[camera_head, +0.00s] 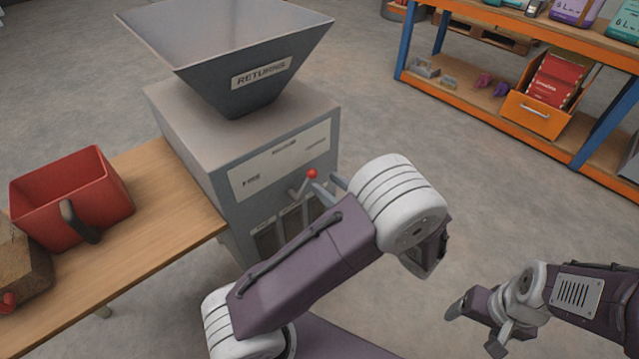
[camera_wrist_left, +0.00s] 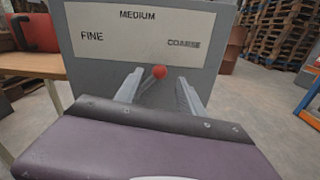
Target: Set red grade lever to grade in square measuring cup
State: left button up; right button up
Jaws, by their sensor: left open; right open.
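The grade lever's red knob (camera_head: 312,173) is at the front of the grey sack filler (camera_head: 185,125), below a white plate (camera_head: 275,165) lettered FINE, MEDIUM and COARSE. In the left wrist view the knob (camera_wrist_left: 160,71) is just below the plate, between MEDIUM and COARSE across the picture. My left gripper (camera_head: 326,186) is open, with its fingers either side of the knob in that view; contact cannot be told. A red square measuring cup (camera_head: 75,205) with a dark handle stands on the wooden table. Its contents are not visible. My right gripper (camera_head: 475,330) is open and empty, away from the machine.
A hopper labelled RETURNS (camera_head: 240,70) tops the machine. A brown block-like object (camera_head: 20,265) is beside the cup on the table (camera_head: 165,215). A shelf (camera_head: 500,50) with an orange bin (camera_head: 540,105) stands at the back right. Bare floor lies between.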

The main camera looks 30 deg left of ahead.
pick_arm(q)
jog(key=b+x, duration=0.1)
jog(key=x, duration=0.3)
jog(key=shift+d, duration=0.1)
grip_shut()
dwell(1.3)
